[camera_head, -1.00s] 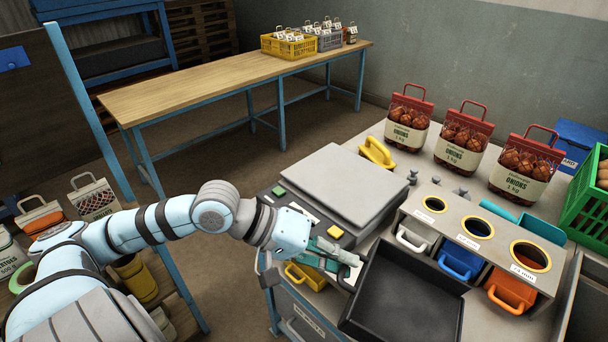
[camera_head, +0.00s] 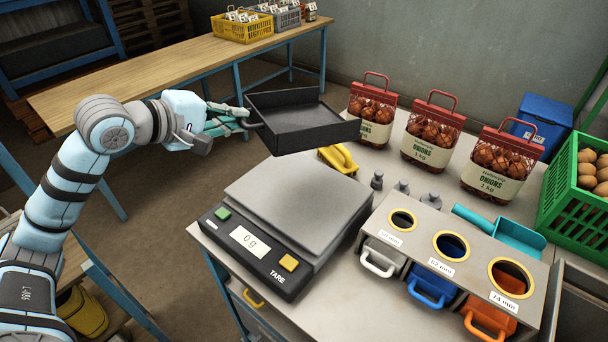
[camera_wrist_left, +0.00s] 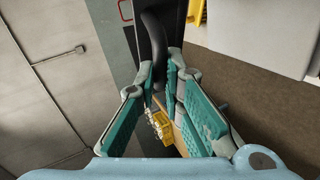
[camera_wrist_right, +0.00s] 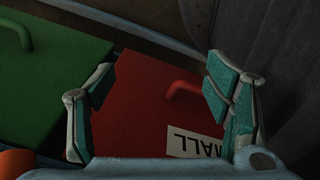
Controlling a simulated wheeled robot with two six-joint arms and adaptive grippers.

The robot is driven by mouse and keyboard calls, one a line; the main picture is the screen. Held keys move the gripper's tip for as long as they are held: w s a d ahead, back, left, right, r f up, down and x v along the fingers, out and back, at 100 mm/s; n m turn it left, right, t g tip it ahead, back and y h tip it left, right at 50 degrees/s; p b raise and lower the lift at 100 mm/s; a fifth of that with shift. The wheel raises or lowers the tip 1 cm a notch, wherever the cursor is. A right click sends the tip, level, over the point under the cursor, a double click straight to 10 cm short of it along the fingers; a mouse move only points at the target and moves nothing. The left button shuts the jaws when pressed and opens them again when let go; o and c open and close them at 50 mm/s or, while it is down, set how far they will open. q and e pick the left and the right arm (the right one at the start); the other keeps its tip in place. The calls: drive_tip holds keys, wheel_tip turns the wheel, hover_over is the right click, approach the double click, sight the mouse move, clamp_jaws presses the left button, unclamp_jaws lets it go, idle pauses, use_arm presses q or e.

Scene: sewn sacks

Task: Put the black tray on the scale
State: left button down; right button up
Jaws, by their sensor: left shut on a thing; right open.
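The black tray (camera_head: 305,128) is in the air in the head view, behind and above the scale and tilted. My left gripper (camera_head: 243,118) is shut on the handle at its left side. In the left wrist view the dark handle (camera_wrist_left: 155,50) runs up from between the fingers of the left gripper (camera_wrist_left: 168,95). The scale (camera_head: 300,202) stands on the bench with an empty grey plate; its display reads 0 g. My right gripper (camera_wrist_right: 160,95) is open and empty in the right wrist view, over a red lid with a handle (camera_wrist_right: 145,110).
Several onion bags (camera_head: 432,135) stand along the back. A sizing box with round holes (camera_head: 455,245) is at the right, near a green crate (camera_head: 580,190).

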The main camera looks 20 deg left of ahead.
use_arm(q)
drive_tip(key=f+b, duration=0.1)
drive_tip(key=f, duration=0.4)
drive_tip(key=f+b, duration=0.1)
drive_tip(key=f, duration=0.4)
drive_tip(key=s+f+b, duration=0.1)
drive_tip(key=f+b, duration=0.1)
drive_tip(key=f, duration=0.2)
drive_tip(key=shift+a+f, duration=0.15)
drive_tip(key=shift+f, duration=0.25)
drive_tip(key=f, duration=0.2)
drive_tip(key=f+b, duration=0.1)
drive_tip(key=f, duration=0.1)
drive_tip(key=shift+s, duration=0.3)
drive_tip(key=c, duration=1.7)
unclamp_jaws()
drive_tip(key=shift+w, duration=0.15)
use_arm(e)
drive_tip(key=f, duration=0.1)
drive_tip(key=s+f, duration=0.1)
drive_tip(key=f, duration=0.1)
drive_tip(key=s+f, duration=0.1)
drive_tip(key=f, duration=0.1)
drive_tip(key=shift+s, duration=0.15)
